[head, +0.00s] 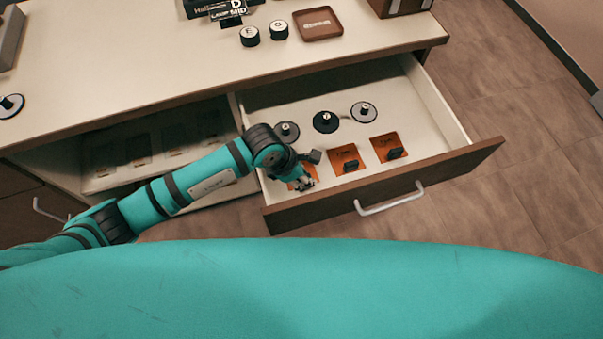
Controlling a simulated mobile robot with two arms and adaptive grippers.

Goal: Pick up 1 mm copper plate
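Three square copper plates lie in a row in the open drawer (437,106), near its front. The left plate (291,180) is partly hidden by my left gripper (304,183). The middle plate (345,153) and the right plate (386,143) are in clear view, each with a black grip block on it. Their markings are too small to read, so I cannot tell which is 1 mm. My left gripper is low over the left plate, at its grip. I cannot tell whether its fingers touch or close on it. My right gripper is out of view.
Several round discs with knobs, including a black one (325,122), lie behind the plates. The drawer front has a metal handle (390,199). The countertop (150,60) holds two round pieces (264,34) and a brown tray (317,23). Open floor (530,130) lies to the right.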

